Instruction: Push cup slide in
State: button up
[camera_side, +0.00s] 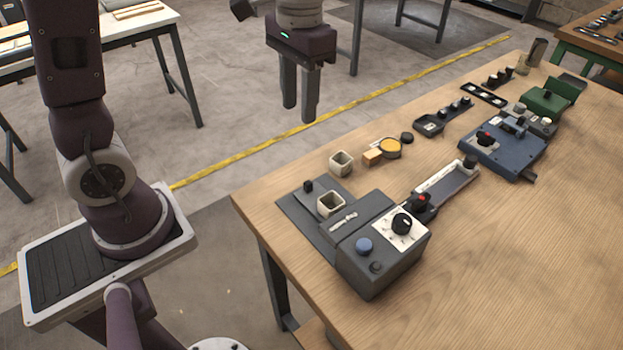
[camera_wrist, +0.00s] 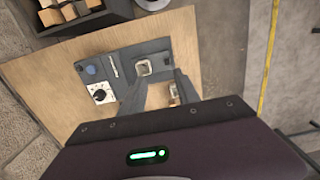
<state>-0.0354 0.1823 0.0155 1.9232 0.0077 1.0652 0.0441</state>
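The cup slide appears to be the flat dark plate (camera_side: 291,207) projecting from the left of a grey control box (camera_side: 375,268). A small black knob (camera_side: 308,186) stands up near its far end. A pale square cup (camera_side: 330,204) sits upright on the plate against the box; it also shows in the wrist view (camera_wrist: 143,67). My gripper (camera_side: 299,114) hangs in the air behind and above the plate, apart from everything. In the wrist view its fingers (camera_wrist: 158,78) are spread with nothing between them, partly covering the view of the bench.
A second pale cup (camera_side: 341,163), a wooden block (camera_side: 372,158) and a yellow-topped round item (camera_side: 391,148) stand behind the box. A tray (camera_side: 447,184) and blue machine (camera_side: 503,150) lie to the right. The bench front right is clear.

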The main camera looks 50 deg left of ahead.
aim_at(309, 183)
jog(key=w+f+g, duration=0.1)
jog(key=f, duration=0.6)
jog(key=w+a+f+g, duration=0.1)
jog(key=f, duration=0.6)
jog(key=w+f+g, duration=0.1)
jog(key=f+g, duration=0.1)
jog(key=f, duration=0.6)
jog(key=shift+w+a, duration=0.25)
jog(key=shift+a, duration=0.1)
jog(key=shift+r, duration=0.1)
grip_shut()
jog(key=shift+d, duration=0.1)
